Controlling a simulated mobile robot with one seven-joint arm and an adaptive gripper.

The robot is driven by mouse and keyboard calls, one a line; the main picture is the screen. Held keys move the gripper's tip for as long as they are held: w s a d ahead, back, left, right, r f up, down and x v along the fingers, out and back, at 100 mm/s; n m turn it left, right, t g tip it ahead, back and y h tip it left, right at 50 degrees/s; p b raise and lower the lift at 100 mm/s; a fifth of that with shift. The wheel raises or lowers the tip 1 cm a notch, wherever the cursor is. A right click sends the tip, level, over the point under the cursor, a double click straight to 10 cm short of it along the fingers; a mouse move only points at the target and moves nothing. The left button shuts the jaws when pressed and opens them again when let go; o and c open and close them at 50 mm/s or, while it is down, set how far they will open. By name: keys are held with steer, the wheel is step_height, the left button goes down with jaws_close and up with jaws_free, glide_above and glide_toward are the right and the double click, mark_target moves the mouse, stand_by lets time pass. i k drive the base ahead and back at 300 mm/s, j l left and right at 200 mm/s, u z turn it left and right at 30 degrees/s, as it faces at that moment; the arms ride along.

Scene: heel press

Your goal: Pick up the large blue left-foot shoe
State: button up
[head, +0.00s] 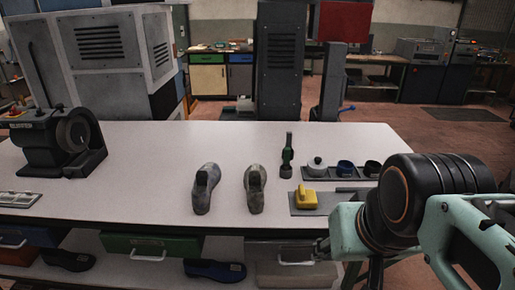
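A blue shoe (215,270) lies on the low shelf under the workbench, below the green drawer. Its lighter opening is toward the right and its toe points left. I cannot tell which foot it is for. A darker shoe (68,259) lies farther left on the same shelf. My mint-green and black arm reaches in from the right, in front of the bench's right end. A small dark part shows at its left end, right of the blue shoe and higher in the picture; I cannot make out the fingers or whether they are open.
Drawers, one green (150,245), hang above the shelf.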

mark_target(208, 175)
steer(key=i+j+u, duration=0.2)
steer(key=i+j, duration=0.2)
steer(key=j, duration=0.3)
steer(key=i+j+u, duration=0.15)
steer(key=i+j, duration=0.25)
steer(key=j, duration=0.25)
steer(key=i+j+u, duration=0.2)
steer(key=i+j, duration=0.25)
steer(key=j, duration=0.15)
steer(key=l, duration=0.35)
